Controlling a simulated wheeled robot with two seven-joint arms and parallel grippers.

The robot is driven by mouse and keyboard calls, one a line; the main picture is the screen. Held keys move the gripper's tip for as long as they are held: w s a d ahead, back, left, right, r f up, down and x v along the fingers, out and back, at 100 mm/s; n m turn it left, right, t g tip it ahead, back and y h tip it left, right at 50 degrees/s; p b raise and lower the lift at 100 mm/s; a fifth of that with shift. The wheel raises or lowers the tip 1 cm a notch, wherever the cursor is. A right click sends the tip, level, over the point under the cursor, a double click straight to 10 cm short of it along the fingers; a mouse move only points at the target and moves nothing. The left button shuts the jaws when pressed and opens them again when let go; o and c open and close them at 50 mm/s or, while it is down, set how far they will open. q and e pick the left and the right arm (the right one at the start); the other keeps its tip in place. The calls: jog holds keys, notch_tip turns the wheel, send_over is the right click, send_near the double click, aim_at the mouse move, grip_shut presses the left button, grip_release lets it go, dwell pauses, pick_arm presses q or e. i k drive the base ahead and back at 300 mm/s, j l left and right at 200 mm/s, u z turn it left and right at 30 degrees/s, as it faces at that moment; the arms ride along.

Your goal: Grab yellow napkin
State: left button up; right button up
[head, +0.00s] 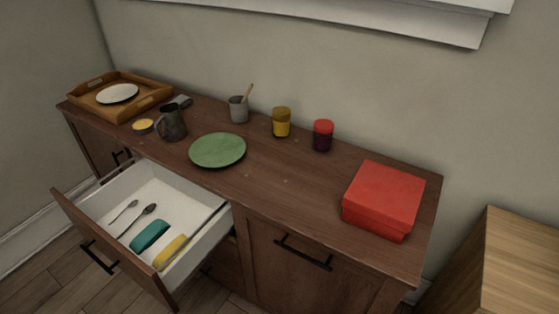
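A yellow rolled item (171,252), which looks like the yellow napkin, lies in the open drawer (203,238) of the wooden sideboard. It rests near the drawer's front right corner. A teal rolled item of similar shape (149,236) lies just left of it, with a small gap between them. Neither of my grippers shows in the head view.
The sideboard top (280,190) holds a wooden tray with a plate (118,93), a dark pitcher (172,123), a green plate (218,150), a grey cup (238,110), two jars (281,122) and a red box (384,199). A light wooden cabinet (515,265) stands at right.

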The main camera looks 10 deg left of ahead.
aim_at(177, 242)
jog(key=u, duration=1.7)
